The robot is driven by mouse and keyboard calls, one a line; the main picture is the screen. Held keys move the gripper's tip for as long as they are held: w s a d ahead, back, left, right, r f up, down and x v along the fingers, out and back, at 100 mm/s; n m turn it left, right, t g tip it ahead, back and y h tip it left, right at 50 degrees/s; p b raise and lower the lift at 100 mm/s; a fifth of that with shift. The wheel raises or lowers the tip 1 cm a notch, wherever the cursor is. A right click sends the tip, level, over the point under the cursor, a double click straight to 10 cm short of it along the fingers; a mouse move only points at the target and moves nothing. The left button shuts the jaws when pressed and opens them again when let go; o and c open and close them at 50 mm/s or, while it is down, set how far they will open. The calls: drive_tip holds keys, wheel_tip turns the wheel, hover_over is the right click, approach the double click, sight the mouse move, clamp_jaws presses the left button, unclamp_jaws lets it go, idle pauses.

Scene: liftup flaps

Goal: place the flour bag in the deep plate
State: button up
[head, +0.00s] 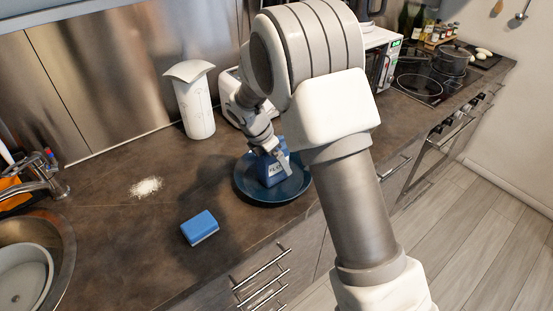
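The flour bag (270,171) is blue with a pale label and stands roughly upright within the outline of the deep plate (245,191). The plate is round and dark blue and sits on the brown counter. My gripper (279,157) is at the top of the bag, with one finger visible along its near right side. The far finger is hidden, so I cannot tell whether it is closed on the bag. I also cannot tell whether the bag's bottom touches the plate.
A blue sponge-like block (199,227) and a pile of white powder (146,187) lie on the counter to the left. A white canister (195,103) stands behind. A sink (62,262) is at far left, and a stove (425,84) is at back right.

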drive_tip(key=p+v, duration=0.1)
drive_tip(key=v, duration=1.1)
drive_tip(key=shift+r, duration=0.3)
drive_tip(key=s+d+r+m+y, duration=0.1)
drive_tip(key=s+d+r+m, duration=0.5)
drive_tip(key=r+m, duration=0.1)
drive_tip(key=s+d+r+m+t+y, duration=0.1)
drive_tip(key=s+d+m, duration=0.3)
drive_tip(key=s+m, duration=0.5)
drive_tip(key=s+d+r+m+t+y, duration=0.1)
drive_tip(key=s+d+r+m+t, duration=0.1)
drive_tip(key=s+m, duration=0.6)
drive_tip(key=s+d+r, duration=0.1)
drive_tip(key=s+d, duration=0.1)
drive_tip(key=s, duration=0.2)
drive_tip(key=shift+s+m+y, duration=0.15)
drive_tip(key=shift+m+y, duration=0.25)
drive_tip(key=shift+r, duration=0.15)
